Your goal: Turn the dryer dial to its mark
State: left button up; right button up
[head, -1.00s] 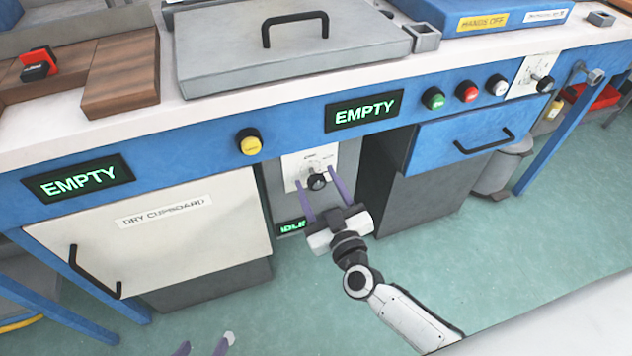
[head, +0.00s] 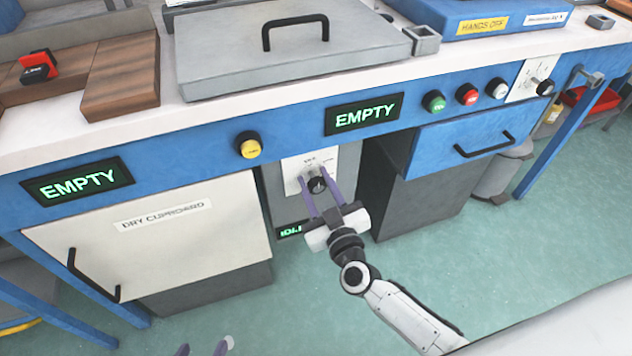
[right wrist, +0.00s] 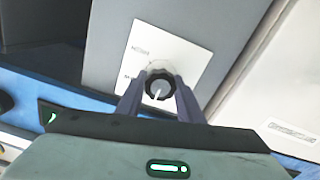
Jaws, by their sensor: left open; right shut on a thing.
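The dryer dial (head: 317,185) is a black knob on a white plate (head: 296,168) low on the grey panel under the counter. In the right wrist view the dial (right wrist: 160,84) shows a white pointer line, with partly legible lettering on its plate (right wrist: 150,55). My right gripper (head: 318,184) has its purple fingers on either side of the dial and is shut on it. My left gripper (head: 205,347) shows only as fingertips at the bottom edge, apart and empty, away from the dial.
A green-lit display (head: 289,230) sits below the dial, partly hidden by my right gripper. The dry cupboard door (head: 160,235) is at left. A yellow button (head: 249,146) and an EMPTY display (head: 364,113) are above. A blue drawer (head: 470,140) is at right. The floor in front is clear.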

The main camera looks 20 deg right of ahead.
jog(key=m, duration=0.3)
jog(key=shift+p, duration=0.35)
jog(key=m, duration=0.3)
jog(key=shift+d, duration=0.1)
jog(key=m, duration=0.3)
jog(key=shift+f+m, duration=0.1)
jog(key=shift+m, duration=1.1)
jog(key=o, duration=1.1)
jog(key=shift+d, duration=0.1)
jog(key=shift+c, duration=0.2)
